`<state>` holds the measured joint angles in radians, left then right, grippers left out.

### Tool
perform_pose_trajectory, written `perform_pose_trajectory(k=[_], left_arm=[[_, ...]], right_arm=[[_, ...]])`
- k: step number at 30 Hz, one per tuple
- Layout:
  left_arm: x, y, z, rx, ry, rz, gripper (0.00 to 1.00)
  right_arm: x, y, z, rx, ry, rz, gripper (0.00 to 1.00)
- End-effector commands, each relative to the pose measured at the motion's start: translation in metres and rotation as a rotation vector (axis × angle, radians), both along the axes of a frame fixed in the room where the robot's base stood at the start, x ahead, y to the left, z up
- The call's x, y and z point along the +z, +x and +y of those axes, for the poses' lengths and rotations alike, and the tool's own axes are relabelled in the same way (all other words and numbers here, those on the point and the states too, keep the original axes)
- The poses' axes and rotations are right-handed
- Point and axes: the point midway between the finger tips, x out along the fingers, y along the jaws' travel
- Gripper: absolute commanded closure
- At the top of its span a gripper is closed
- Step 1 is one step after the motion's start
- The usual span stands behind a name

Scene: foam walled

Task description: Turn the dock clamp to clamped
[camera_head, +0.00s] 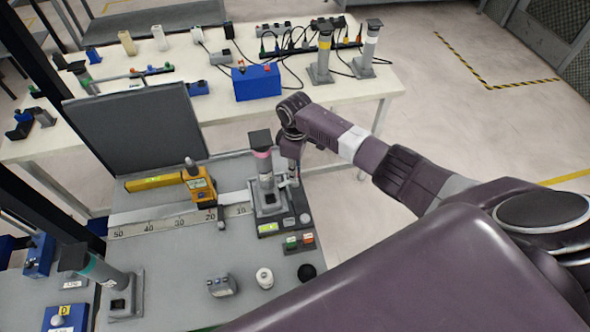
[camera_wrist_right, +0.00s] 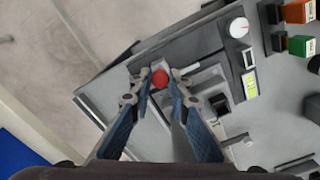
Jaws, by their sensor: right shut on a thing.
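The dock (camera_head: 270,209) is a grey fixture at the right end of the ruled rail, with a pink-banded post (camera_head: 263,170) standing in it. In the right wrist view, a round red knob (camera_wrist_right: 160,79) sits at the dock's edge, apparently the clamp handle's end. My right gripper (camera_wrist_right: 159,74) is shut on this red knob, with its blue-padded fingers on either side. In the head view my right gripper (camera_head: 291,165) reaches down just right of the post and hides most of the handle. Clamp markings are not readable. My left gripper is not in view.
A lit green-yellow display (camera_head: 268,227), a white dial (camera_wrist_right: 237,27) and green (camera_head: 291,243) and orange (camera_head: 308,238) switches are close by. A yellow-orange device (camera_head: 200,187) stands on the rail (camera_head: 150,224) to the left. A dark upright panel (camera_head: 140,125) stands behind.

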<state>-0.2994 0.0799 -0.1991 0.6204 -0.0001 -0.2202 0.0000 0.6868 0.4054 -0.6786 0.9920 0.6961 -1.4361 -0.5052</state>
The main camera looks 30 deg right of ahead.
Motion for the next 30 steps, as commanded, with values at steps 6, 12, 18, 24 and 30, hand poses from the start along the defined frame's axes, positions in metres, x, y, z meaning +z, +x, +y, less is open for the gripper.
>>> perform_pose_trajectory(k=[6,12,18,24,30], left_arm=[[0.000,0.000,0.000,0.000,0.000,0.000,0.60],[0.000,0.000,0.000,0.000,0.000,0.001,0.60],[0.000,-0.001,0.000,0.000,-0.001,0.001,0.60],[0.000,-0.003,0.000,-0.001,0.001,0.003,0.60],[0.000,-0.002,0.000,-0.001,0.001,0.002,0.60]], right_arm=[[0.003,0.003,-0.001,-0.002,0.000,-0.008,1.00],[0.003,0.003,-0.001,-0.001,0.000,-0.008,0.70],[0.002,0.002,0.000,0.000,0.000,-0.004,0.66],[0.005,0.001,0.000,0.000,0.001,-0.004,0.66],[0.036,0.003,0.000,0.002,0.001,-0.007,0.66]])
